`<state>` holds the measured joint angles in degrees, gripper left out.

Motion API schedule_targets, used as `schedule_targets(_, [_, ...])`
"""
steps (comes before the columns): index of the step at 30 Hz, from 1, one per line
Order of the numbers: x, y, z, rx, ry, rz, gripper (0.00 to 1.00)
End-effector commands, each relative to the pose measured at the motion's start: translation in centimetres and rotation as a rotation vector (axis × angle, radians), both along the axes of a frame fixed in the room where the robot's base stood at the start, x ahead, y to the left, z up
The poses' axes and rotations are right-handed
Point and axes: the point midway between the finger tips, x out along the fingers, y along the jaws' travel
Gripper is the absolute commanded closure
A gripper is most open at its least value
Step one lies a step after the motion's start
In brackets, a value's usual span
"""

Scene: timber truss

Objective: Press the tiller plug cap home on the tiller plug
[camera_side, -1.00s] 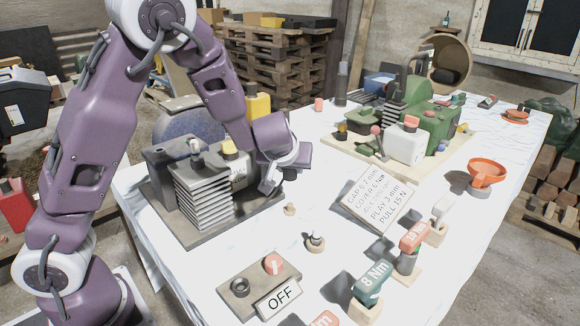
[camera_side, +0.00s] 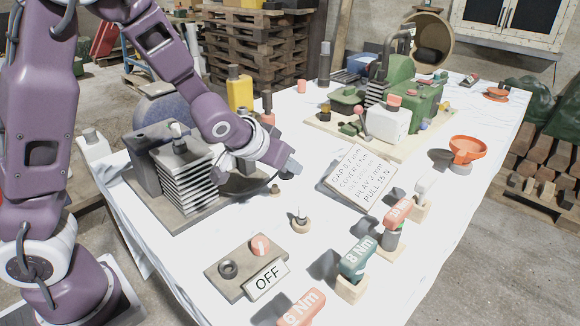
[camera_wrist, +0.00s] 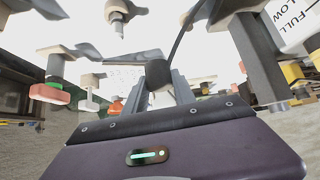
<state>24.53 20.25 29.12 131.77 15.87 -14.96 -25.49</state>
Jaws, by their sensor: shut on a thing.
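The tiller plug (camera_side: 177,130) is a small pale post on top of the grey finned engine block at the left of the side view. My gripper (camera_side: 291,171) is to the right of the block, low over the white tabletop and apart from the plug. In the wrist view its fingers (camera_wrist: 165,90) are shut on a black rounded piece with a black lead, which looks like the tiller plug cap (camera_wrist: 158,73). In the side view the cap is too small and hidden to make out, but a dark lead curves beside the wrist.
A spark plug on a round base (camera_side: 300,221), an OFF switch board (camera_side: 225,282), torque handles (camera_side: 355,262) and a text card (camera_side: 357,180) stand at the front and right. A green machine (camera_side: 400,100) is behind, an orange funnel (camera_side: 467,151) at the right.

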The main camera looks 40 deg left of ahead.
Motion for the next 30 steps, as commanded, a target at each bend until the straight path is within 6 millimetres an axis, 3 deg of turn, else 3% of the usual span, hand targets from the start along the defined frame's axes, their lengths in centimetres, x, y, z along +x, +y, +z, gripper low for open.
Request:
schedule_targets(7, [-0.4, 5.6, 5.9, 0.003, -0.006, 0.119, 1.0])
schedule_targets(11, [-1.7, 9.5, 10.3, 0.004, -0.009, 0.214, 1.0])
schedule_targets(14, [-3.9, 12.9, 14.5, 0.006, -0.014, 0.306, 1.0])
schedule_targets(18, [-8.4, 16.7, 19.8, 0.008, -0.014, 0.43, 1.0])
schedule_targets(24, [-13.3, 18.7, 23.7, 0.007, -0.007, 0.531, 1.0])
schedule_targets(30, [-14.3, 18.9, 24.3, 0.007, -0.002, 0.549, 1.0])
